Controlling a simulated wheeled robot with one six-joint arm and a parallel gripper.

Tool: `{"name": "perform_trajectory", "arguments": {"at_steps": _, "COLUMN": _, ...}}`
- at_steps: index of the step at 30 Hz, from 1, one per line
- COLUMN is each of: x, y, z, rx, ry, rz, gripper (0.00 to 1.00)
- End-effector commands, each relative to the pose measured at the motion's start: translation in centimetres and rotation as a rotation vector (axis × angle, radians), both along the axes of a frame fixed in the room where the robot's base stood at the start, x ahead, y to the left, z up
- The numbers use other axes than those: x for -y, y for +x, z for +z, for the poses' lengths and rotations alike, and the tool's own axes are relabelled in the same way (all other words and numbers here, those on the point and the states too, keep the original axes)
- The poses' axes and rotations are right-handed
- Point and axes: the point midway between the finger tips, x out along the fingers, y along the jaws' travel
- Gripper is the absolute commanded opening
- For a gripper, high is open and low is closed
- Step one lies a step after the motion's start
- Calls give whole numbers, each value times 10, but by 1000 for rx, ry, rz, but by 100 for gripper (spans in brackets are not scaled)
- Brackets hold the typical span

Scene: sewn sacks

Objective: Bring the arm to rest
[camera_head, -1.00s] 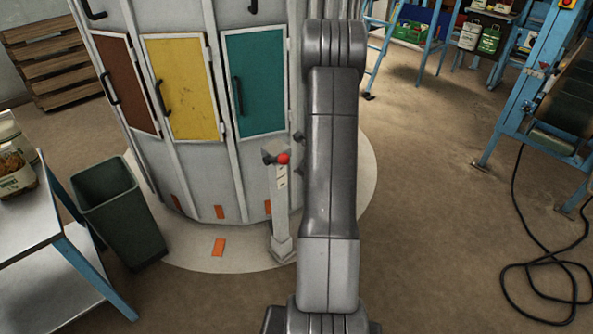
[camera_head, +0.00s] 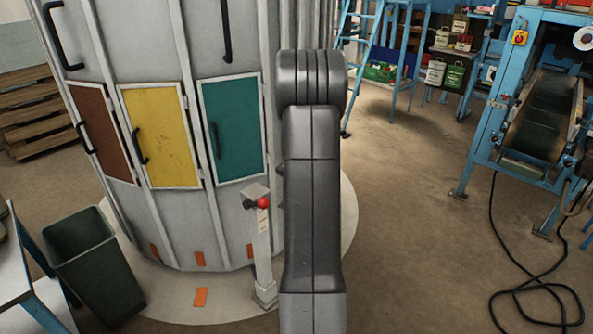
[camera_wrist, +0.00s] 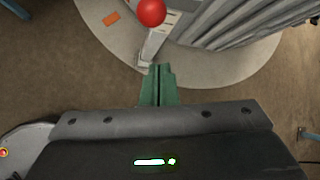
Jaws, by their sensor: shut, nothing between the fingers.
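My gripper (camera_wrist: 158,78) shows in the wrist view as two green fingers pressed together, with nothing between them. It points toward the floor near the base of a grey post (camera_wrist: 154,45) with a red knob (camera_wrist: 151,12). How far the fingers are from the post I cannot tell. In the head view my grey arm stands upright in the middle, and the gripper itself is hidden there. The post (camera_head: 262,255) and its red knob (camera_head: 263,202) stand just left of my arm.
A round grey cabinet with brown, yellow (camera_head: 160,135) and teal (camera_head: 233,130) doors stands left of my arm. A green bin (camera_head: 93,265) and a metal table (camera_head: 20,280) are lower left. A blue machine (camera_head: 530,110) and a black cable (camera_head: 540,290) are right. Floor between is clear.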

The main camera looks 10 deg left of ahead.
Motion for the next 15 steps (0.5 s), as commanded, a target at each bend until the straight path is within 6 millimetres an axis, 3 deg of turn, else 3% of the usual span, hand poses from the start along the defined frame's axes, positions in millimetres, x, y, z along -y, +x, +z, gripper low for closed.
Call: {"name": "perform_trajectory", "arguments": {"at_steps": 15, "x": -22, "y": 26, "z": -67, "rx": -2, "ry": 0, "rz": 0, "gripper": 0}}
